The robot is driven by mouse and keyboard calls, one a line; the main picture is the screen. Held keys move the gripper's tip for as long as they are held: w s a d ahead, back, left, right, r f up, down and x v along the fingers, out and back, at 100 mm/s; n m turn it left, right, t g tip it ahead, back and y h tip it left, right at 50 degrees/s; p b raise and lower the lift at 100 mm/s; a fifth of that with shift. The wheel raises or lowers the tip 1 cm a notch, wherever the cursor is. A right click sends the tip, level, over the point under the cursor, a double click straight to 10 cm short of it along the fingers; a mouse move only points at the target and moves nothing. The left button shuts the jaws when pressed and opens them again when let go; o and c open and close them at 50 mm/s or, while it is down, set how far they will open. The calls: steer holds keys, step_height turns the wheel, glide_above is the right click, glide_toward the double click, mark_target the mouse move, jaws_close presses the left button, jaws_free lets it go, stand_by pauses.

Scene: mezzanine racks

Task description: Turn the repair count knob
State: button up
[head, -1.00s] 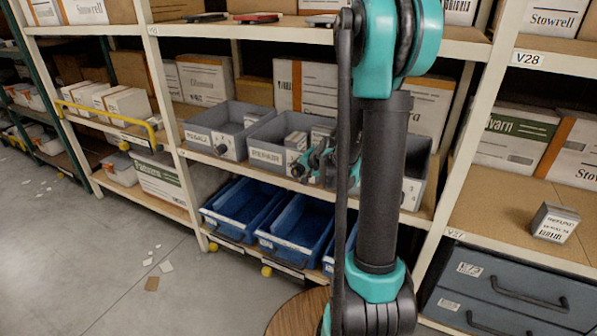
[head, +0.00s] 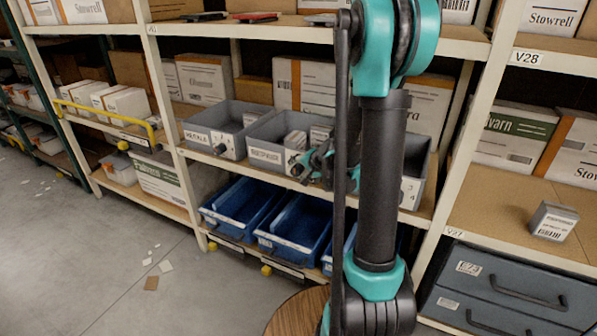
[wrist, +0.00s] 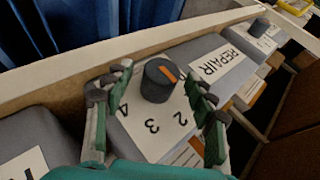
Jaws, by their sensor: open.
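The repair count knob (wrist: 158,85) is a short dark grey cylinder with an orange mark on its top. It stands on a white dial plate (wrist: 152,133) that shows the numbers 2, 3 and 4, seen turned round in the wrist view. The REPAIR label (wrist: 223,64) is beside it on the grey bin front. My gripper (wrist: 159,80) is open, one finger on each side of the knob, with visible gaps; I see no contact. In the head view my gripper (head: 316,165) is at the front of the grey repair bin (head: 262,155) and partly hides the dial.
A neighbouring grey bin (head: 203,139) has its own knob (head: 220,149). Blue bins (head: 292,232) sit on the shelf below. A pale shelf upright (head: 463,150) stands right of my arm. The floor at left is mostly clear, with scattered scraps.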

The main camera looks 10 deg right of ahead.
steer(key=shift+r, duration=0.1)
steer(key=v, duration=1.2)
stand_by(0.4)
steer(key=s+f+n+g+h, duration=0.2)
steer(key=s+f+n, duration=0.2)
steer(key=s, duration=0.6)
steer(key=s+f+n+g+h, duration=0.2)
steer(key=s+f+n, duration=0.3)
steer(key=s, duration=0.6)
steer(key=shift+a+f+g, duration=0.3)
steer(key=shift+f+g, duration=0.2)
steer(key=shift+f, duration=0.15)
steer(key=shift+s, duration=0.1)
